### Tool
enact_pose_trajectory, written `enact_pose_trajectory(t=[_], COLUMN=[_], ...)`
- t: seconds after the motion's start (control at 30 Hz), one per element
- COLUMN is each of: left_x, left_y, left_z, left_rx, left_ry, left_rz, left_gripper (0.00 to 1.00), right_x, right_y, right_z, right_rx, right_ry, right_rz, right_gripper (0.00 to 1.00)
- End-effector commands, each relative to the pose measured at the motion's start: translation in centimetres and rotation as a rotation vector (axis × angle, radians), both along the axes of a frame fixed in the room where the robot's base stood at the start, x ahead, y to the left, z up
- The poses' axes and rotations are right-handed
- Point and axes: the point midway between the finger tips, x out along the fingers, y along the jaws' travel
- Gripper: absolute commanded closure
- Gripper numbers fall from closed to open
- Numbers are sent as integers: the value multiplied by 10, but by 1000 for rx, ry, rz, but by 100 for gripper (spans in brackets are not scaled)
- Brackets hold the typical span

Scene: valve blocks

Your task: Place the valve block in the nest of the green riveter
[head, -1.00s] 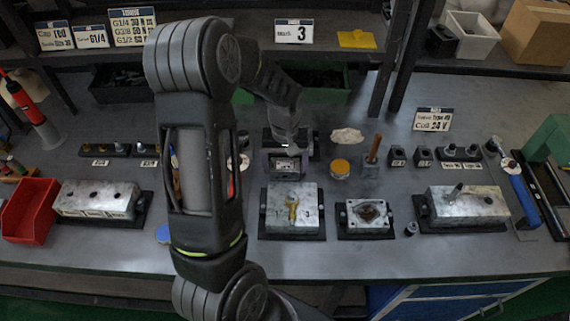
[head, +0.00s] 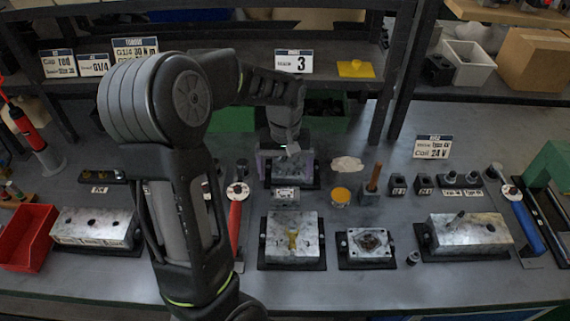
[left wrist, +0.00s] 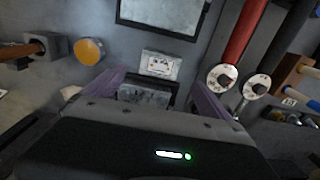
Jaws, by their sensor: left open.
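A small grey metal block with a white label (head: 286,193) sits at the middle back of the bench, taken as the valve block; it also shows in the left wrist view (left wrist: 160,63). My left gripper (head: 284,168) is open, its purple fingers apart behind the labelled block. A grey metal piece (left wrist: 145,93) shows between the fingers in the left wrist view; whether they touch it I cannot tell. A green machine part (head: 552,140) stands at the right edge, possibly the riveter; its nest is not clearly seen. My right gripper is out of view.
Silver fixture blocks on dark bases stand along the front, including a middle one (head: 308,240) and a right one (head: 468,230). A red-handled tool (head: 235,222) lies left of the middle block, a blue-handled one (head: 525,228) at right. A red bin (head: 22,238) stands at left.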

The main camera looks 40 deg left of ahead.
Motion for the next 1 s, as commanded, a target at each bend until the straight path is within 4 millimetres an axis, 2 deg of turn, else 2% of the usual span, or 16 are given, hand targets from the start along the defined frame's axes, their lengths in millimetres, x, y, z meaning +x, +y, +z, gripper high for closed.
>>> enact_pose_trajectory(t=[0.1, 0.27, 0.87, 1.0], left_x=[1, 0, 0, 1], left_y=[0, 0, 0, -3], left_z=[19, 30, 31, 29], left_rx=[1, -1, -1, 5], left_ry=[-2, 1, 1, 8], left_rz=[0, 0, 0, 0], left_gripper=[6, 6, 4, 2], right_x=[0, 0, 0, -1], right_y=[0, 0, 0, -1], right_z=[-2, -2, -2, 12], right_rx=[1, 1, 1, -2], right_ry=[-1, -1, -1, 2], right_rz=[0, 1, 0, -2], right_gripper=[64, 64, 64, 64])
